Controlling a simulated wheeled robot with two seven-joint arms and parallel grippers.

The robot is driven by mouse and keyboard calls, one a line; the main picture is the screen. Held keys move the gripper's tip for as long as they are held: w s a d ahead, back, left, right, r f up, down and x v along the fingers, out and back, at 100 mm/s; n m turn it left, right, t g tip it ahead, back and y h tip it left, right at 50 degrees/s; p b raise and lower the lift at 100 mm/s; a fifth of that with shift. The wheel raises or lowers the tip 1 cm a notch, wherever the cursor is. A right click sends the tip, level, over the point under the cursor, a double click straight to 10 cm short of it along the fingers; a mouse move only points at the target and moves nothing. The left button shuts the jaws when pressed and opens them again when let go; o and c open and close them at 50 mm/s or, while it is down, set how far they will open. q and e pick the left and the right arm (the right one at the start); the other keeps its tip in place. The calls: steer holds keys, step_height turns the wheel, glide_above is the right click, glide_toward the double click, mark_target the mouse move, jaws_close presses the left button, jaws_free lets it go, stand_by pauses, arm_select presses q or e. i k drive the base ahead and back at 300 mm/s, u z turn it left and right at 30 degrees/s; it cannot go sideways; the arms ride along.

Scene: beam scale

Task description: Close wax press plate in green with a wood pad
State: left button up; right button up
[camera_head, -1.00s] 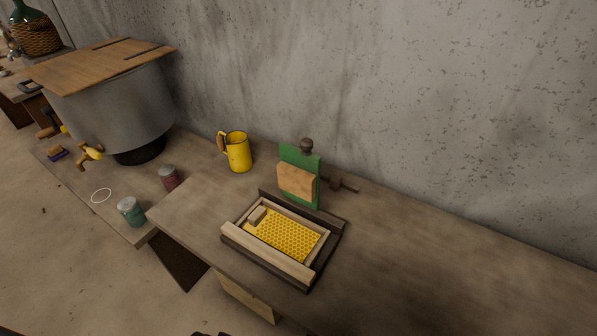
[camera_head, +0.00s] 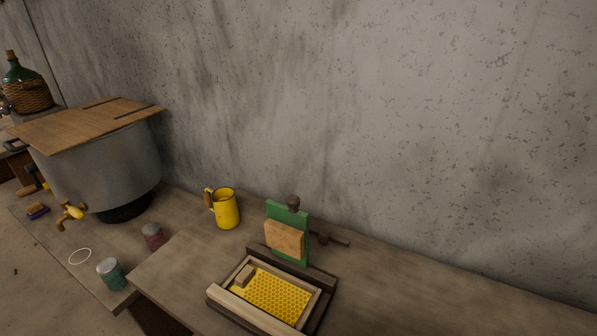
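The green press plate (camera_head: 304,225) stands upright at the back edge of the wax press, so the press is open. The press base (camera_head: 323,313) is a dark wooden tray on the table with a lighter frame inside. A yellow honeycomb sheet (camera_head: 268,296) lies in the frame, with a small wooden block (camera_head: 245,275) at its back left corner. The front of the press is near the bottom edge of the view. Neither of my grippers is in view.
A yellow mug (camera_head: 226,210) stands left of the plate. A dark handle (camera_head: 330,239) sticks out right behind it. Jars (camera_head: 112,274) and a large metal pot (camera_head: 104,170) stand further left. The table right of the press is clear.

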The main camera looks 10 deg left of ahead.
mark_target(286, 226)
steer(key=z, duration=2.25)
steer(key=k, duration=1.95)
steer(key=u, duration=1.05)
steer(key=i, duration=1)
